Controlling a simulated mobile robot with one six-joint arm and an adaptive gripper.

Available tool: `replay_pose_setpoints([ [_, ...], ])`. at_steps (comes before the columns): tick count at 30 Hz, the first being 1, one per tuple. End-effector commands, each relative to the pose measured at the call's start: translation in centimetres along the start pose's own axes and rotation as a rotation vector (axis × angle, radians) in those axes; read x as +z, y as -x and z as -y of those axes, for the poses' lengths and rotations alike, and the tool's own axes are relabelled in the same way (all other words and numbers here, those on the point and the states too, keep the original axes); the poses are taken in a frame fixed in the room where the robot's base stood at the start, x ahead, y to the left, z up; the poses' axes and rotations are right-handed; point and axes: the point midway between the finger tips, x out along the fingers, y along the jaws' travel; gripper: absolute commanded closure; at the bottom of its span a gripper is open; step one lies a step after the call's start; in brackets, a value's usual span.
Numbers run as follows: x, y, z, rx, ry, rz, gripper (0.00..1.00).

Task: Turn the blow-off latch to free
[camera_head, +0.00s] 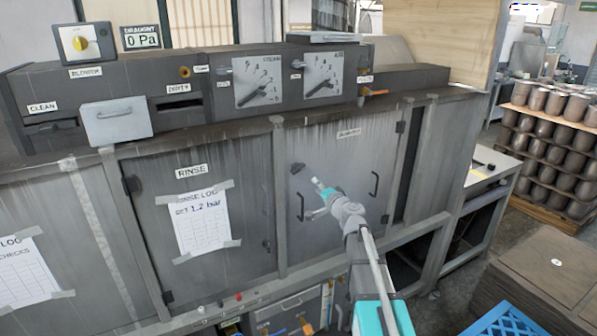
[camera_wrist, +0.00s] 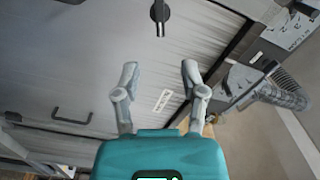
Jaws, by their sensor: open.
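A dark turning latch (camera_head: 297,168) sits on a grey cabinet door (camera_head: 335,150) in the head view, left of the door's middle. In the wrist view the latch (camera_wrist: 160,12) is at the top edge, a black round base with a bar pointing down the picture. My gripper (camera_head: 318,192) is in front of the door, just right of and below the latch in the head view. In the wrist view my gripper (camera_wrist: 160,72) is open and empty, its two fingers apart, with the latch beyond the fingertips. They do not touch it.
Dark bar handles (camera_head: 374,185) stand out from the door. A RINSE panel with a paper log (camera_head: 202,222) is to the left. Gauges (camera_head: 258,81) and an orange-handled valve (camera_head: 375,92) are above. A blue crate (camera_head: 505,322) and stacked pots (camera_head: 555,130) are at the right.

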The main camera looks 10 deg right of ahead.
Motion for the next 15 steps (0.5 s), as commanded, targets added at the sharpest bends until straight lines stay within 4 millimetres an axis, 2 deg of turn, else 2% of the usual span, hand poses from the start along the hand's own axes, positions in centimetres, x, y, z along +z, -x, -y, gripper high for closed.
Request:
replay_pose_setpoints([
  [8,-0.1,-1.9,0.0,0.000,-0.001,0.000,0.46],
  [15,-0.1,-5.2,-0.1,0.000,-0.001,0.001,0.46],
])
